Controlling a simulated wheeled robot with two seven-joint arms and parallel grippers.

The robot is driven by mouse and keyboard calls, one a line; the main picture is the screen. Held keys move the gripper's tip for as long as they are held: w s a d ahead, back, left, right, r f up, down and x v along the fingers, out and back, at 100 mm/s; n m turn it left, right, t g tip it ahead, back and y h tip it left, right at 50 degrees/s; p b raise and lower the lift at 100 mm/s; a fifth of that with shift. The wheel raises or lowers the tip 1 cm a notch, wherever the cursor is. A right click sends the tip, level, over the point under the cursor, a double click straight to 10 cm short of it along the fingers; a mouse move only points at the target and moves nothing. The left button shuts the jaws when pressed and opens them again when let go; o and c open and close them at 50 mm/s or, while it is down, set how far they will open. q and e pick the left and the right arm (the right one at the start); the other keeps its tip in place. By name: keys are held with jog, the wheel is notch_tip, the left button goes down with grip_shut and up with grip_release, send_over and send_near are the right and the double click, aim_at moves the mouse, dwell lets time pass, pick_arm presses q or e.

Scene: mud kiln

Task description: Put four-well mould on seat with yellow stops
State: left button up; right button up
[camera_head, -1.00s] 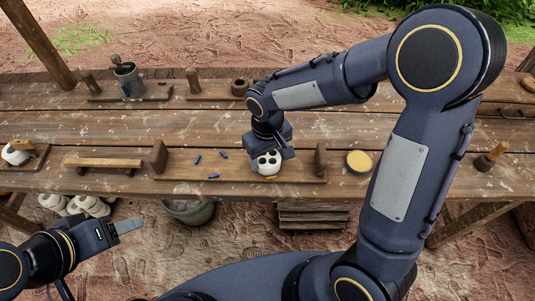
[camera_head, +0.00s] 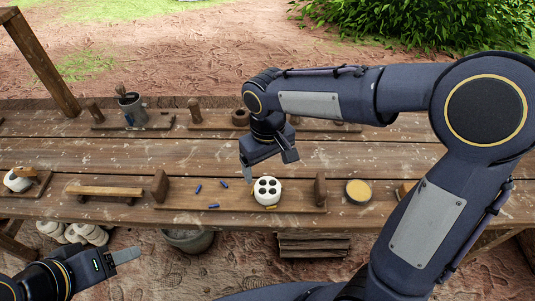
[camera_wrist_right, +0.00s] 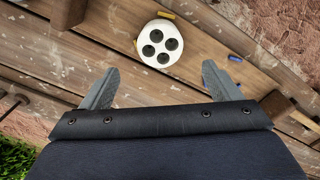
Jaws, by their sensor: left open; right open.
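The four-well mould (camera_head: 267,191), white and round with dark wells on top, sits upright on the wooden seat board (camera_head: 238,204) between two upright wooden blocks. A yellow stop (camera_head: 271,206) shows at its front edge; blue stops (camera_head: 198,188) lie on the board to its left. In the right wrist view the mould (camera_wrist_right: 160,43) is ahead of the fingers, with a yellow stop (camera_wrist_right: 166,15) beside it. My right gripper (camera_head: 270,170) is open and empty, above and behind the mould, apart from it. My left gripper (camera_head: 125,254) is open, low at the left, away from the bench.
Upright blocks (camera_head: 160,186) and (camera_head: 320,189) flank the board. A round yellow-topped tin (camera_head: 358,191) stands to the right. A wooden bar (camera_head: 105,191) and another white piece (camera_head: 17,180) lie to the left. A tool pot (camera_head: 131,108) stands at the back. The bench middle is mostly clear.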

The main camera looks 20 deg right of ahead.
jog(key=s+d+r+m+t+y, duration=0.2)
jog(key=s+d+r+m+y, duration=0.1)
jog(key=s+d+r, duration=0.4)
jog(key=s+d+f+m+t, duration=0.2)
jog(key=s+f+t, duration=0.1)
jog(key=s, duration=0.6)
jog(key=shift+s+t+y, duration=0.2)
jog(key=shift+t+y, duration=0.1)
jog(key=shift+y, duration=0.1)
jog(key=shift+d, duration=0.1)
jog(key=shift+r, duration=0.1)
dwell(0.4)
